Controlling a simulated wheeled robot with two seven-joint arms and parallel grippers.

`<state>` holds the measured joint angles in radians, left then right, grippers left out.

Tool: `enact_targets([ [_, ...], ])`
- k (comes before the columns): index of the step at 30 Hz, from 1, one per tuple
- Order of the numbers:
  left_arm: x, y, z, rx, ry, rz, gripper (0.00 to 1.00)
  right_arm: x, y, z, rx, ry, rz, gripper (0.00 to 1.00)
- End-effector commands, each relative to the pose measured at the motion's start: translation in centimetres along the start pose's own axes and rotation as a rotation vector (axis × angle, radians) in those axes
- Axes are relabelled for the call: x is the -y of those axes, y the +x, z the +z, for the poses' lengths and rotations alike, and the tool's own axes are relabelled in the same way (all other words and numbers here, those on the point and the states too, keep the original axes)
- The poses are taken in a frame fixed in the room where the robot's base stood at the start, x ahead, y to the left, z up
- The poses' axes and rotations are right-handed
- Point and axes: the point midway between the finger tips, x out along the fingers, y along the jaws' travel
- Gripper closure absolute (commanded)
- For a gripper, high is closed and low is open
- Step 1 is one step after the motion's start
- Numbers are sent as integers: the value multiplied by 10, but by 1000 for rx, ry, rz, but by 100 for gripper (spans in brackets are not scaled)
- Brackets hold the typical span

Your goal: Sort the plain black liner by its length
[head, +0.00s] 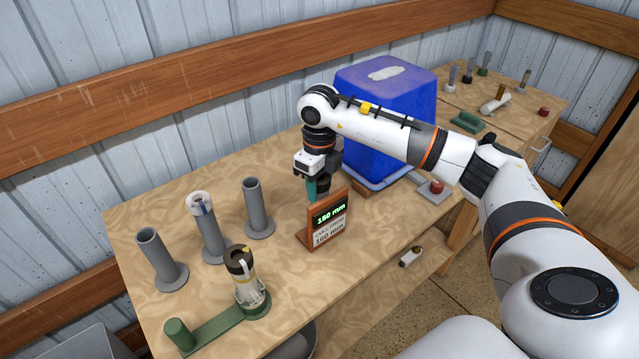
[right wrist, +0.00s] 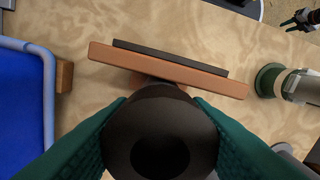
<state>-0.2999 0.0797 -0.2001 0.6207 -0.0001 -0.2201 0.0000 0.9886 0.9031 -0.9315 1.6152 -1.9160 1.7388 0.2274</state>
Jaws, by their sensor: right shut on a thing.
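My right gripper (head: 312,188) is shut on the black liner, close behind the small display stand (head: 325,222). In the right wrist view the liner (right wrist: 160,125) is a round black piece with a dark hole, between the two teal fingers. It hides part of the stand's back there. In the head view the fingers and stand hide it. The stand's green readout shows 150 mm; the label below appears to read 160 mm, its smaller words unclear. Three grey tubes stand to the left: left (head: 155,260), middle (head: 211,240) with a pale, blue-marked piece in its top, right (head: 257,208).
A green fixture (head: 215,328) at the front left holds a clear shell with a dark top (head: 243,270). A blue crate (head: 390,105) stands behind my right arm. A red button (head: 437,187) is right of it. A farther table (head: 530,95) holds several small pieces.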

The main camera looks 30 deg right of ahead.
Motion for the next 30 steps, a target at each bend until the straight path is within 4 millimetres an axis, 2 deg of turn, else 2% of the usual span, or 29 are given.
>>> enact_targets([
  [17,0,-4,1,0,0,0,64,0,-8,0,-1,0,-1,100],
  [18,0,-4,1,0,0,0,64,0,-8,0,-1,0,-1,58],
  [26,0,-4,1,0,0,0,64,0,-7,0,-1,0,-1,100],
  [30,0,-6,1,0,0,0,64,0,-11,0,-2,0,0,100],
])
